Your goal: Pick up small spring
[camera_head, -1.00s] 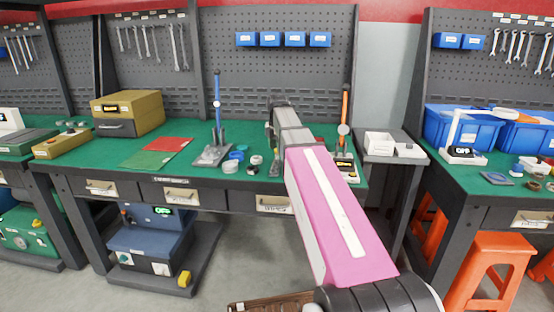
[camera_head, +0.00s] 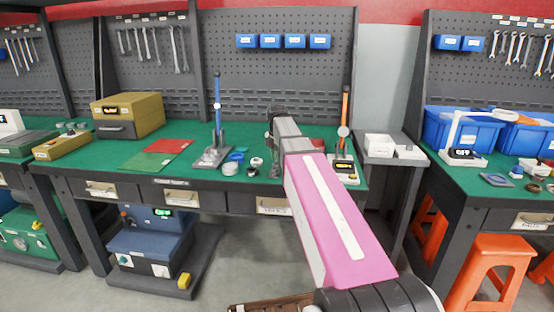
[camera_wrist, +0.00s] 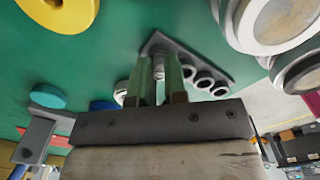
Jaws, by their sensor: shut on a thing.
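In the wrist view, my gripper (camera_wrist: 160,78) has its two greenish fingers close together around a small pale grey coiled piece, the small spring (camera_wrist: 158,65). Only part of the spring shows between the fingertips; its lower end is hidden. The fingertips are at a dark grey holder (camera_wrist: 188,52) carrying several ring-like pieces. I cannot tell whether the spring is clear of that holder. In the head view, my gripper (camera_head: 275,168) is low over the green bench top, and the spring is too small to see.
A blue-handled press (camera_head: 217,110) stands left on the green bench (camera_head: 110,165), with small rings beside it. An orange-handled press (camera_head: 344,125) stands to the right of my arm. In the wrist view, large round metal parts (camera_wrist: 270,22) are close at upper right.

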